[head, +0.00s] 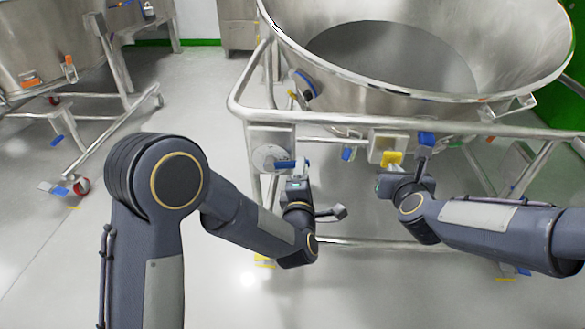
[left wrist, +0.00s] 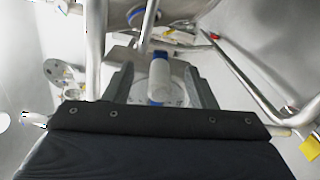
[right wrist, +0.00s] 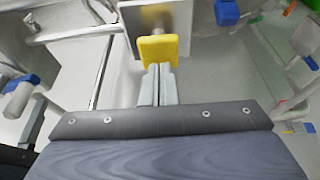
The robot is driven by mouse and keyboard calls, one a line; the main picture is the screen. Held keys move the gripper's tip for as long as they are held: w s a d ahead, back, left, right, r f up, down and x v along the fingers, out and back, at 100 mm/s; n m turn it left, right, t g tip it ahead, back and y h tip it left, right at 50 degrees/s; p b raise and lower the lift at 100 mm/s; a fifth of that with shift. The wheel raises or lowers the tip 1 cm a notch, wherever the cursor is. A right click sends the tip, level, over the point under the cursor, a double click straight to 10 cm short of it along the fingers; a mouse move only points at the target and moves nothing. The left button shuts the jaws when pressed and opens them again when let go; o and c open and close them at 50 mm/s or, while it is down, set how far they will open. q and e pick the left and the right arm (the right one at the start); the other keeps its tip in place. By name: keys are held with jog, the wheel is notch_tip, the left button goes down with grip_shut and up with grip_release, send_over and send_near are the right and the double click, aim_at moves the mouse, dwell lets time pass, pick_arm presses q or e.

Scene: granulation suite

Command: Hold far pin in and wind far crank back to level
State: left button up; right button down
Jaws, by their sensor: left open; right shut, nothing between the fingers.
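The crank (head: 268,157) is a round pale disc with a blue-ended grip on the left of the frame's front rail. In the left wrist view its whitish grip (left wrist: 159,76), with blue ends, lies between the spread fingers of my left gripper (left wrist: 161,88). That gripper (head: 297,177) is open around the grip. The pin (head: 392,158) has a yellow head below a beige block on the same rail; it also shows in the right wrist view (right wrist: 157,50). My right gripper (right wrist: 160,69) is shut and empty, its tips at the yellow head. Whether they touch it is unclear.
The big steel bowl (head: 400,95) stands behind the tubular rail (head: 345,119). A blue handle (head: 426,138) sits close to the right of the pin. A second steel frame on casters (head: 82,185) stands at the left. The floor between is clear.

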aim_at(392, 161)
jog(key=shift+w, duration=1.55)
pick_arm(q)
grip_shut()
